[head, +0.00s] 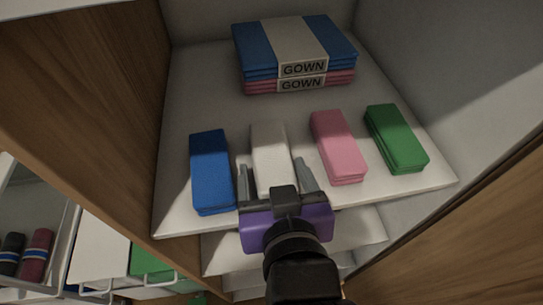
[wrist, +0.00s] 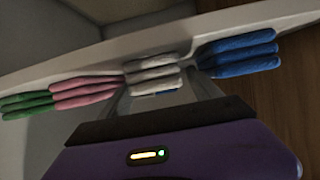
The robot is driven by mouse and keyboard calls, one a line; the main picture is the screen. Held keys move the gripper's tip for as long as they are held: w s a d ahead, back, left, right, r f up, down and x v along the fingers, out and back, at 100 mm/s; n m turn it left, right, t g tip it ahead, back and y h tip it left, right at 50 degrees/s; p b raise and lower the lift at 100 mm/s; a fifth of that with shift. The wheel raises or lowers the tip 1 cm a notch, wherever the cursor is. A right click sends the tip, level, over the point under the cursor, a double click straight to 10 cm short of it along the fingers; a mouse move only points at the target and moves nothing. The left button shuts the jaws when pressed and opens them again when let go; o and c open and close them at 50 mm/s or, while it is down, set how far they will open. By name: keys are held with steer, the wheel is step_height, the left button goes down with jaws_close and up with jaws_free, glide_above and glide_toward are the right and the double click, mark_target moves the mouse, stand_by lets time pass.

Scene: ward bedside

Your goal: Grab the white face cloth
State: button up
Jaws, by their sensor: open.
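The white face cloth (head: 271,150) is a folded stack lying on the shelf, between the blue cloth and the pink cloth. It also shows in the wrist view (wrist: 153,70), straight ahead of the jaws. My gripper (head: 277,170), with a purple body, is open, with one grey finger on each side of the white cloth's near end in the head view. In the wrist view my gripper (wrist: 165,95) has its fingers reaching toward the cloth. I cannot tell whether they touch it. The cloth's near end is partly hidden by my gripper in the head view.
A blue cloth (head: 211,170) lies close on the left. A pink cloth (head: 338,146) and a green cloth (head: 396,138) lie on the right. Gown packs (head: 297,50) are stacked at the back of the shelf (head: 200,110). A wooden side wall (head: 110,90) stands at left.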

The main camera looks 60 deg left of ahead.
mark_target(272, 158)
steer(key=x, duration=0.4)
steer(key=shift+w+a+r+p, duration=0.1)
steer(key=shift+w+a+p, duration=0.05)
steer(key=shift+p, duration=0.2)
steer(key=shift+c, duration=0.2)
steer(key=c, duration=1.1)
steer(key=shift+r, duration=0.1)
